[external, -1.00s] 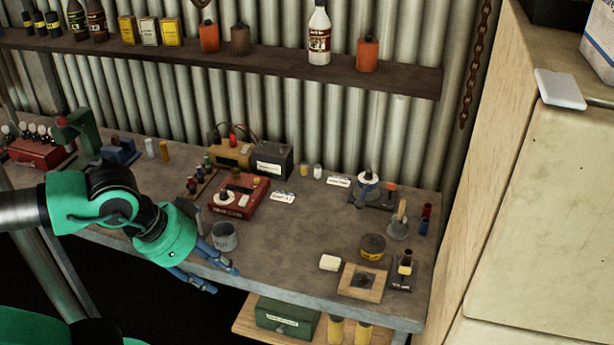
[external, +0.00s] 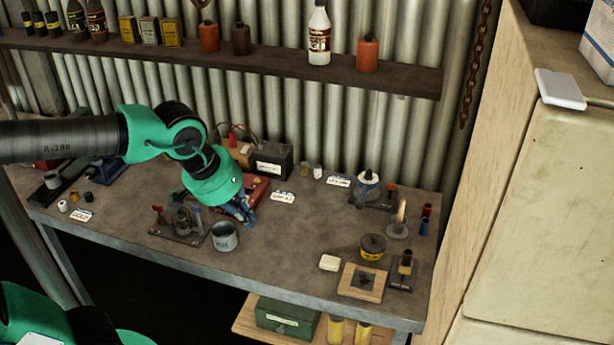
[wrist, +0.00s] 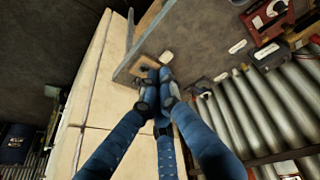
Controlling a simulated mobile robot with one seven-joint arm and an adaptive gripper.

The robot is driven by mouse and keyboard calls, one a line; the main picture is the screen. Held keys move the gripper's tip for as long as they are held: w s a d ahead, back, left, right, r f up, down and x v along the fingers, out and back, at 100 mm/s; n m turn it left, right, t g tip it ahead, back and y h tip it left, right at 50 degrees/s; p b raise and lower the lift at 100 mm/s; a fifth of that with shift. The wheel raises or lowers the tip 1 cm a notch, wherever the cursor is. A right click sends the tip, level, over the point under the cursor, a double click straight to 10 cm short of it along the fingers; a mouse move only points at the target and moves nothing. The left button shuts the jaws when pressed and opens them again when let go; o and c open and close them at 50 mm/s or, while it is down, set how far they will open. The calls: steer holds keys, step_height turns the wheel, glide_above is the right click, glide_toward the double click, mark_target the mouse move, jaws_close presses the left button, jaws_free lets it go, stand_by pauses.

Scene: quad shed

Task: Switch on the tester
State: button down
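A red box with dark and pale parts on top stands on the bench; I take it to be the tester, but its label is too small to read. In the external view the red box (external: 258,187) is largely hidden behind my wrist and gripper. The wrist view shows the red box (wrist: 268,15) at the upper right, partly cut off. My gripper (external: 248,219) points down at the box's front right side, its blue fingers close together. In the wrist view my gripper (wrist: 157,78) has its fingertips together with nothing visible between them. Contact with the box cannot be told.
A grey metal cup (external: 224,237) stands just in front of my gripper. A dark stand with small tools (external: 180,228) is left of it. A black box (external: 272,161) stands behind. A white label card (external: 283,198) lies to the right, with clear bench (external: 310,225) beyond it.

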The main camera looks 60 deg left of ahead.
steer(key=w+a+f+n+g+p, duration=0.1)
steer(key=w+a+n+p, duration=0.3)
steer(key=a, duration=0.5)
steer(key=w+a+f+n+g+p, duration=0.1)
steer(key=w+a+n+p, duration=0.1)
steer(key=w+a+n, duration=0.5)
steer(key=a+f+n+p, duration=0.2)
steer(key=a+f+n, duration=0.2)
steer(key=a, duration=0.6)
steer(key=a+f+n+g+p, duration=0.1)
steer(key=a+f+n, duration=0.3)
steer(key=a, duration=0.7)
step_height(320, 180, down, 2)
steer(key=shift+s+a+n+p, duration=0.2)
steer(key=shift+n+p, duration=0.1)
steer(key=shift+p, duration=0.5)
steer(key=shift+f, duration=0.2)
steer(key=f, duration=0.4)
steer(key=w+a+f, duration=0.1)
steer(key=f, duration=0.4)
steer(key=f+b, duration=0.1)
steer(key=f, duration=0.3)
steer(key=shift+w+a+f, duration=0.15)
steer(key=shift+w+f, duration=0.05)
steer(key=shift+f, duration=0.05)
steer(key=shift+f, duration=0.1)
